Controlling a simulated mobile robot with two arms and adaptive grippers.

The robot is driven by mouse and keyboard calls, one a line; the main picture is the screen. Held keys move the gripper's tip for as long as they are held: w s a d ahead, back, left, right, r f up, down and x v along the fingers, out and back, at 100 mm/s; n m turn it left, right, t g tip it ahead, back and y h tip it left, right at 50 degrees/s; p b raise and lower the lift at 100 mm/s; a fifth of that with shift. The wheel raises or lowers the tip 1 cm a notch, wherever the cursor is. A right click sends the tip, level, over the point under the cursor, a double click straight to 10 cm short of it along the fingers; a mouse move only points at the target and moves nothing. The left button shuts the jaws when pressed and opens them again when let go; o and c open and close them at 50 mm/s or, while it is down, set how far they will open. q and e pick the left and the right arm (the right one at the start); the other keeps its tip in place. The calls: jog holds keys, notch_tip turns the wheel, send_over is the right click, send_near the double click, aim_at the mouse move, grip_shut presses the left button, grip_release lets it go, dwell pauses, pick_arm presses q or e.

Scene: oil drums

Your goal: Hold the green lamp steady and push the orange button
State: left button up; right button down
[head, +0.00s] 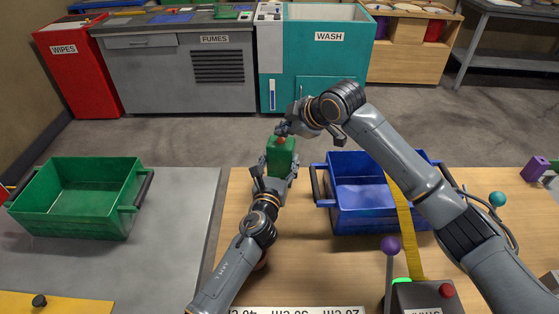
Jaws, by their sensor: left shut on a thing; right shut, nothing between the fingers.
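The green lamp (281,157) is a boxy green body standing upright between the fingers of my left gripper (275,180), near the far edge of the wooden table. My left gripper is shut on its lower part. A small orange-red spot on its top looks like the orange button (281,140). My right gripper (283,130) is shut and empty, with its fingertips right at the top of the lamp. I cannot tell whether they touch the button, which they partly hide.
A green crate (75,232) sits on the grey table at left. A blue crate (365,222) sits right of the lamp, partly behind my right arm. A dark control box (420,297) with a red button and a purple-knobbed lever (390,245) stands at the front.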

aim_at(283, 140)
jog(key=shift+r, duration=0.1)
jog(key=shift+r, duration=2.95)
pick_arm(q)
jog(key=o, duration=1.6)
jog(key=shift+c, duration=0.2)
